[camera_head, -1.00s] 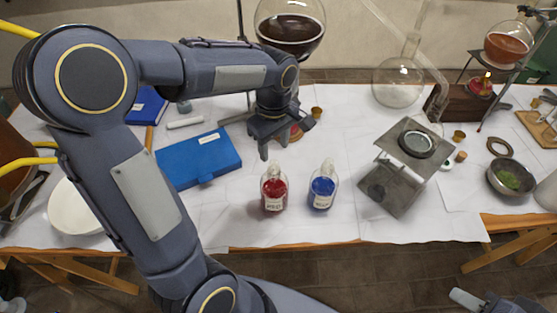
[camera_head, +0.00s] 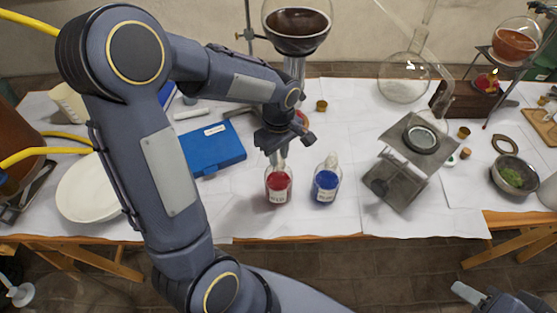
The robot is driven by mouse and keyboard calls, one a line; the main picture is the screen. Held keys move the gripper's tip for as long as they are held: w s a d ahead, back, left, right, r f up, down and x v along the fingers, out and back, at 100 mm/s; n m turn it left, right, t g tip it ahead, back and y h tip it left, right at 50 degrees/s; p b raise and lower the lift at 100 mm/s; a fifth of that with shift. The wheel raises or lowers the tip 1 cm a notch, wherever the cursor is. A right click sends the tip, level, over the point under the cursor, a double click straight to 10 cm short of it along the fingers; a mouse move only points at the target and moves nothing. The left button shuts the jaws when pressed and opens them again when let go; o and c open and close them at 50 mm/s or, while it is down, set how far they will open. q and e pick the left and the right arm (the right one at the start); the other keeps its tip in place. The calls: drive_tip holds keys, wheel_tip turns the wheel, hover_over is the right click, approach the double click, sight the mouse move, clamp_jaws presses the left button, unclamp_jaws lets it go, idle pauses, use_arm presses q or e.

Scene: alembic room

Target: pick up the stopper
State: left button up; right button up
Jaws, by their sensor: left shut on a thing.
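My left gripper (camera_head: 277,145) points down over the bottle of red liquid (camera_head: 278,187), at its top. It is shut on the red bottle's stopper, which is mostly hidden between the fingers. The red bottle stands upright on the white-covered table (camera_head: 340,225); I cannot tell whether the stopper is still seated in its neck. A bottle of blue liquid (camera_head: 326,185) stands just to the right, with a clear rounded stopper (camera_head: 332,158) in its top. Part of my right gripper (camera_head: 468,293) shows low at the right, away from the table; its jaws are not clear.
A blue case (camera_head: 212,150) lies left of the red bottle. A metal stand (camera_head: 400,185) with a dark round plate is right of the blue bottle. A white bowl (camera_head: 95,188) sits at left.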

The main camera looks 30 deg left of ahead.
sight(279, 156)
use_arm(q)
clamp_jaws()
drive_tip(key=shift+r, duration=0.55)
wheel_tip(279, 156, up, 2)
drive_tip(key=shift+s+d+r, duration=0.1)
drive_tip(key=shift+r, duration=0.1)
drive_tip(key=s+d+r, duration=0.8)
drive_tip(key=s+r, duration=0.3)
drive_tip(key=r, duration=0.1)
drive_tip(key=shift+r, duration=0.25)
